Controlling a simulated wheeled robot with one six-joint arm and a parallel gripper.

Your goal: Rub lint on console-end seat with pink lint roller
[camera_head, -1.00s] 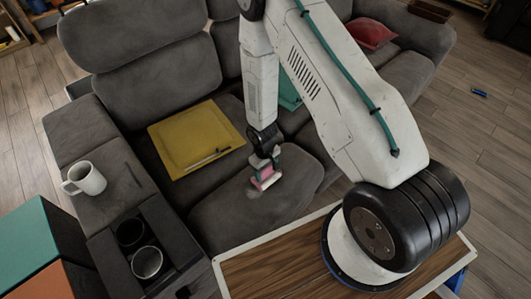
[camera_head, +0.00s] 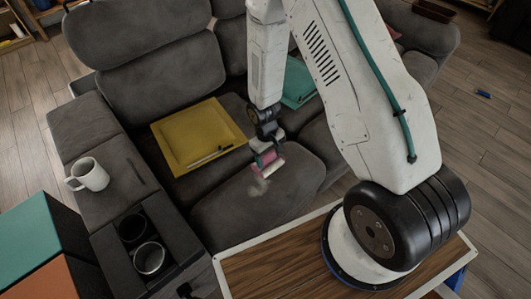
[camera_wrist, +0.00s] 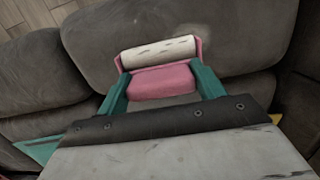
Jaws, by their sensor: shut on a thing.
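The pink lint roller (camera_head: 268,163) has a pink body and a whitish roll. My gripper (camera_head: 266,150) is shut on it over the front part of the console-end seat (camera_head: 240,205), a dark grey cushion. In the wrist view, the teal fingers of my gripper (camera_wrist: 163,92) clasp the pink body of the lint roller (camera_wrist: 162,80) from both sides, its white roll facing away over the cushion. A pale lint patch (camera_head: 259,188) lies on the seat just below the roller; it also shows in the wrist view (camera_wrist: 195,32). I cannot tell whether the roll touches the seat.
A yellow tray (camera_head: 171,128) with a pen (camera_head: 208,156) lies on the same seat, behind the roller. A white mug (camera_head: 88,175) stands on the left armrest, near the console cup holders (camera_head: 150,257). A teal item (camera_head: 298,82) lies on the neighbouring seat.

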